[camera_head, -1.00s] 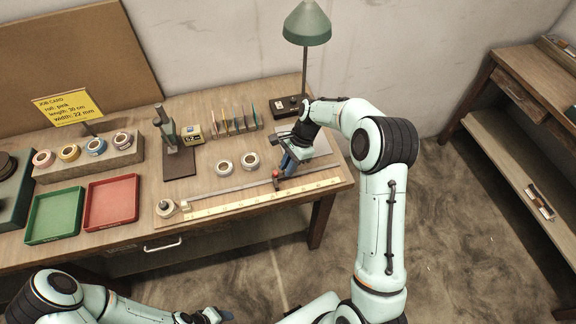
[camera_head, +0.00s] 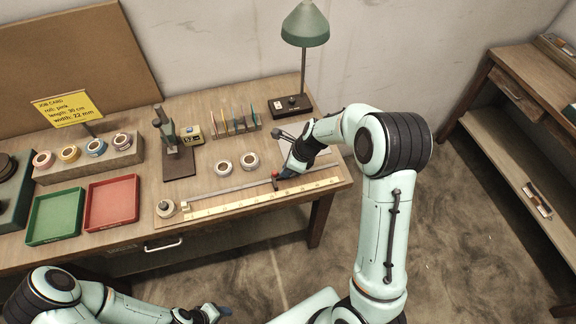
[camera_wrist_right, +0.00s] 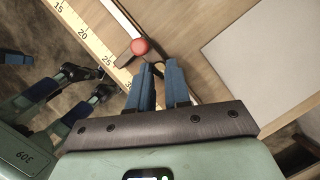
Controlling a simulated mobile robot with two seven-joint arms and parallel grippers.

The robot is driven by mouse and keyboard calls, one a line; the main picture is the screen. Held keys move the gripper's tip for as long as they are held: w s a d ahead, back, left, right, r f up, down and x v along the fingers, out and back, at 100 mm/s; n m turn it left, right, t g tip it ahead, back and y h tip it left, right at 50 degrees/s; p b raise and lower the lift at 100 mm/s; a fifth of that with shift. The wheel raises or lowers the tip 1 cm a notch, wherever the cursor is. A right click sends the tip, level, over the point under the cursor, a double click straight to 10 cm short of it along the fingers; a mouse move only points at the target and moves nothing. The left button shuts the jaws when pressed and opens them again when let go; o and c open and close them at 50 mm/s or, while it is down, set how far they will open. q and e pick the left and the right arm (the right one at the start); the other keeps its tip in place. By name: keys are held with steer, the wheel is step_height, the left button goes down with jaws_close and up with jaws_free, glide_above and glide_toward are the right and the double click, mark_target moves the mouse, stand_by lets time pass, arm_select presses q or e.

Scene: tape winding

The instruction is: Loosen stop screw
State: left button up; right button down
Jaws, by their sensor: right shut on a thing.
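The measuring rail (camera_head: 232,188) with its numbered scale lies along the front of the workbench. A small dark stop with a round red knob (camera_head: 275,175) sits on it near the right end. The red knob also shows in the wrist view (camera_wrist_right: 139,47), just left of and ahead of my fingertips. My right gripper (camera_head: 281,178) is low at the stop, tilted, its blue fingers (camera_wrist_right: 161,68) shut with a narrow gap between them. The part held at the stop is mostly hidden by the fingers. My left gripper (camera_head: 224,311) is low in front of the bench; its jaw opening is unclear.
A tape roll (camera_head: 166,209) sits at the rail's left end. Two more rolls (camera_head: 237,164) lie behind the rail. A green tray (camera_head: 55,216) and a red tray (camera_head: 111,203) stand left. A lamp (camera_head: 303,60) and a pale plate (camera_wrist_right: 265,45) are near my right arm.

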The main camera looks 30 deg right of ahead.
arm_select(q)
steer(key=shift+w+r, duration=0.25)
steer(key=shift+w, duration=0.05)
arm_select(e)
steer(key=shift+m, duration=0.5)
steer(key=c, duration=1.1)
jaws_free()
steer(key=shift+h, duration=0.3)
arm_select(q)
steer(key=shift+w+r+p, duration=0.6)
steer(key=shift+w, duration=0.2)
arm_select(e)
steer(key=v, duration=1.3)
steer(key=shift+s+d+r, duration=0.1)
steer(key=shift+s, duration=0.1)
